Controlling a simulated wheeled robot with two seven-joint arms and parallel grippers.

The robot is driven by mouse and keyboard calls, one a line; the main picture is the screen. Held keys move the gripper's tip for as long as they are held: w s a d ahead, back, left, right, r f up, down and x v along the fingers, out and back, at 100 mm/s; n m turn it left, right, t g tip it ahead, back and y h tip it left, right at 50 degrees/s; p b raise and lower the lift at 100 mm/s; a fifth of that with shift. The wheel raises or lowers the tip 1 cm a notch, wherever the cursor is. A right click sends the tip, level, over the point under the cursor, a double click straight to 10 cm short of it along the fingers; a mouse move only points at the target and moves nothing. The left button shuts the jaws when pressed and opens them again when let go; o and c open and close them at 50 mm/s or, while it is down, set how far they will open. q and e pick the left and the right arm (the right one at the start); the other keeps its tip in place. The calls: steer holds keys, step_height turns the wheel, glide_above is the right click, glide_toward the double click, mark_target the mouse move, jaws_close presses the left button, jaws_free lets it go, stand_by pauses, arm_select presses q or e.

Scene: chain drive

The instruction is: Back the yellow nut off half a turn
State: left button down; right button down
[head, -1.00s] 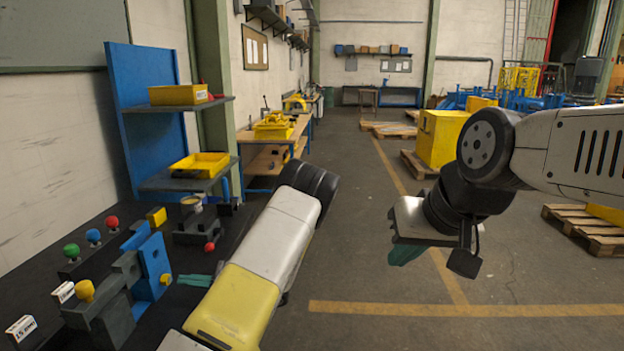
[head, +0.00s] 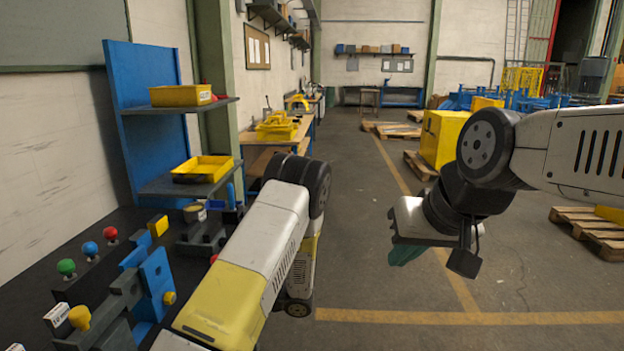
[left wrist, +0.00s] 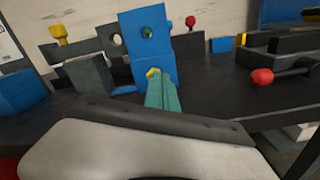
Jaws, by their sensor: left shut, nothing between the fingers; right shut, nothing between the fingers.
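The yellow nut (head: 169,298) sits low on the face of an upright blue plate (head: 156,275) on the dark bench at the left. In the left wrist view the nut (left wrist: 152,73) is at the far end of my left gripper's teal fingers (left wrist: 162,92), which are shut and empty. The fingertips partly cover the nut's lower side; I cannot tell whether they touch it. My left fingers are hidden in the head view. My right gripper (head: 406,253) is shut and empty, hanging over the floor at the right.
A yellow knob (head: 79,317) stands on a grey block left of the plate. Green (head: 66,267), blue (head: 90,249) and red (head: 110,233) knobs stand behind. A grey fixture (head: 203,236) and a shelf with yellow bins (head: 203,168) lie beyond. Floor right of the bench is open.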

arm_select(q)
steer(key=shift+w+m, duration=0.25)
steer(key=shift+m, duration=0.35)
steer(key=shift+w+a, duration=0.15)
steer(key=shift+a, duration=1.6)
steer(key=shift+w+a, duration=0.1)
steer(key=shift+a, duration=1.6)
steer(key=shift+s+f, duration=0.15)
steer(key=shift+s, duration=0.05)
steer(key=shift+s+r, duration=0.2)
steer(key=shift+s, duration=0.4)
steer(key=shift+r, duration=0.15)
steer(key=shift+w+r, duration=0.15)
steer(key=shift+r, duration=0.1)
steer(key=shift+d, duration=0.15)
steer(key=shift+d+r, duration=0.1)
steer(key=shift+d, duration=2.75)
